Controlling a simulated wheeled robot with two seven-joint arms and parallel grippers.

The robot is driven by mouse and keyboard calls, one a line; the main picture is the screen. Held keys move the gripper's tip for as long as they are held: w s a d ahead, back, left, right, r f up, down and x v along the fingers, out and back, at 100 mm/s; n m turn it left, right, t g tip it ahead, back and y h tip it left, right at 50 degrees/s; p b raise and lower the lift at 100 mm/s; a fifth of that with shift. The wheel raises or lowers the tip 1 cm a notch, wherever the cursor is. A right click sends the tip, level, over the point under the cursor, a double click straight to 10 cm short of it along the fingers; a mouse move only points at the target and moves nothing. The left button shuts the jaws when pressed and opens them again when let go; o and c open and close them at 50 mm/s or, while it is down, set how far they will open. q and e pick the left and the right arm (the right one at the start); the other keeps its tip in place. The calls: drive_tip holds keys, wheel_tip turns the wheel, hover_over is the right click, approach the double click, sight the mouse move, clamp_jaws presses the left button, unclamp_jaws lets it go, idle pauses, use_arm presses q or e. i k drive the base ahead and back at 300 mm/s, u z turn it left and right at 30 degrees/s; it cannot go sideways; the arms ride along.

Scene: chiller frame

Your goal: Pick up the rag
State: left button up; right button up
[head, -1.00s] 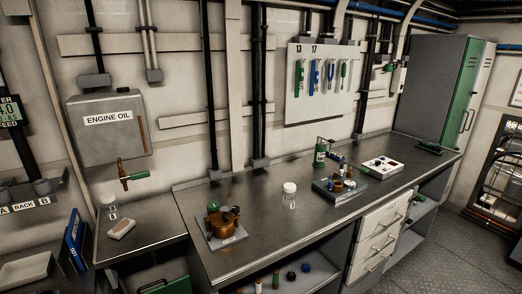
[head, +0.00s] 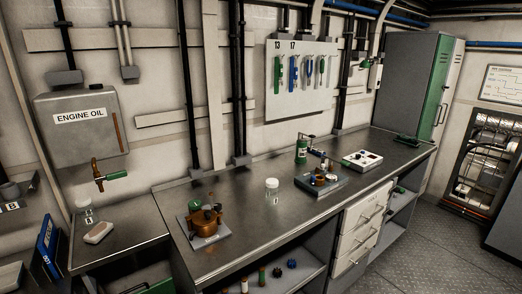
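No object in the head view is clearly a rag. A small pale block-like item (head: 98,232), possibly a folded cloth, lies on the left metal counter below the engine oil tap (head: 110,177). A flat dark green item (head: 407,140) lies at the far right end of the long bench, too small to identify. Neither of my grippers is in view.
Open floor (head: 400,255) lies at the right.

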sight(99, 232)
drive_tip(key=u, duration=1.1)
drive_tip(key=k, duration=0.35)
drive_tip(key=u, duration=0.2)
drive_tip(key=i, duration=0.4)
drive_tip(key=z, duration=0.05)
